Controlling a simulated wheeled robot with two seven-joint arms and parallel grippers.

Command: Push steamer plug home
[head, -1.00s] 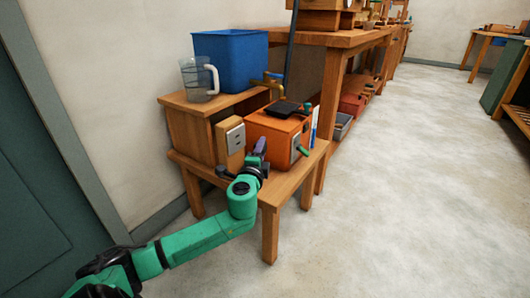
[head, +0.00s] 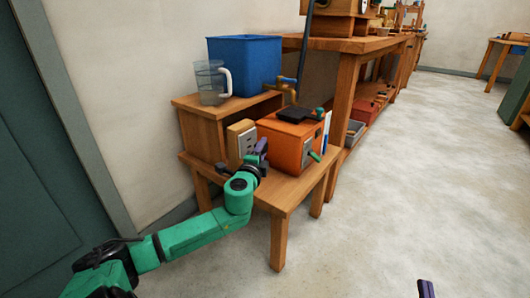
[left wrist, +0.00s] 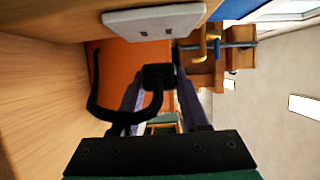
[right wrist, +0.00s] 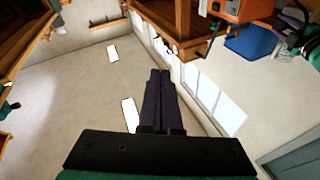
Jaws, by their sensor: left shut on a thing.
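My left gripper (left wrist: 160,95) is shut on a black plug (left wrist: 158,74) with a looped black cord. The pale socket plate (left wrist: 155,20) is at the top of the left wrist view, its two dark slots showing, with the plug apart from it. In the head view the socket plate (head: 246,141) is on a wooden block, and my left gripper (head: 261,149) is just right of it. The plug is not clear there. The orange steamer box (head: 290,141) stands right beside the gripper. My right gripper (right wrist: 158,75) is shut and empty, away from the bench.
A blue tub (head: 244,65) with a brass tap and a clear jug (head: 211,82) stand on the raised wooden shelf. The low wooden bench (head: 281,194) carries the block and steamer. A long workbench (head: 352,43) stands behind. The floor at right is clear.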

